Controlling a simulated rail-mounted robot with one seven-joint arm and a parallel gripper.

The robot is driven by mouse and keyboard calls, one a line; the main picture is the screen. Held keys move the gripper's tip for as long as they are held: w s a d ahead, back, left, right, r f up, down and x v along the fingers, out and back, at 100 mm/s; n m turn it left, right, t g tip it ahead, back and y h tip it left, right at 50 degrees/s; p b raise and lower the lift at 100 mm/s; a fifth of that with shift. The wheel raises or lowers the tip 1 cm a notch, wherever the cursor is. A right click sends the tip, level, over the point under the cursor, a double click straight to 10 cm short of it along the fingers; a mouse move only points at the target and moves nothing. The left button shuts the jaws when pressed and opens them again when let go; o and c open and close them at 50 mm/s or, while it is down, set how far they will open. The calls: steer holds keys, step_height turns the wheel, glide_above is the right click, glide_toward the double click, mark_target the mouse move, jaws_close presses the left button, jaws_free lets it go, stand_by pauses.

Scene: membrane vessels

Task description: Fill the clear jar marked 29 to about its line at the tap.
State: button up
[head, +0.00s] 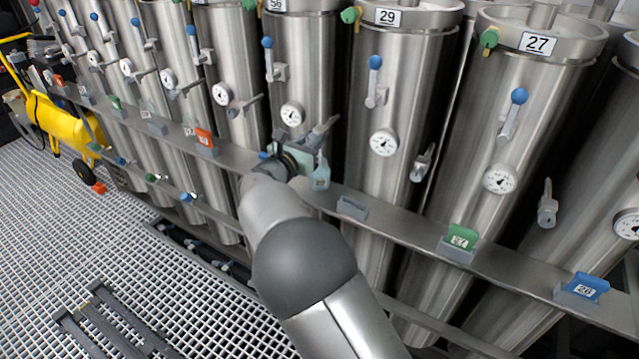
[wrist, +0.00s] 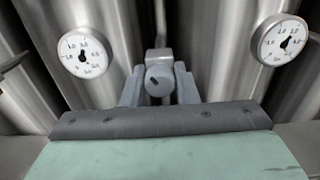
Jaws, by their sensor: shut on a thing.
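My gripper (head: 308,162) is in front of the row of steel vessels, just above the rail. It is shut on a small clear, bluish jar (head: 320,175), which hangs at its far right side in the head view. Marks on the jar are too small to read, and its line and fill level cannot be made out. In the wrist view, two grey fingers (wrist: 158,88) close around a grey round part, perhaps the jar's top. The vessel marked 29 (head: 362,85) stands right of the gripper, with a tap (head: 425,160) low on its right side.
The rail (head: 400,230) carries an empty grey holder (head: 352,208), a green jar holder marked 27 (head: 460,238) and a blue one (head: 586,287). An orange one (head: 204,138) sits to the left. Gauges (wrist: 283,40) and taps stick out from the vessels. Grated floor (head: 60,230) is open at left.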

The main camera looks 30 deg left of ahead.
steer(key=m+b, duration=0.2)
steer(key=b, duration=0.1)
steer(key=shift+f, duration=0.2)
steer(key=shift+r+m+b, duration=0.2)
steer(key=shift+m+b, duration=0.15)
steer(key=shift+m, duration=0.05)
steer(key=shift+f+m+b, duration=0.2)
steer(key=shift+m+b, duration=0.2)
steer(key=shift+b, duration=0.45)
steer(key=m+b, duration=0.2)
steer(key=b, duration=0.1)
steer(key=shift+b, duration=0.35)
steer(key=shift+m+b, duration=0.6)
steer(key=shift+b, duration=0.3)
steer(key=shift+r+m, duration=0.2)
steer(key=shift+m, duration=0.1)
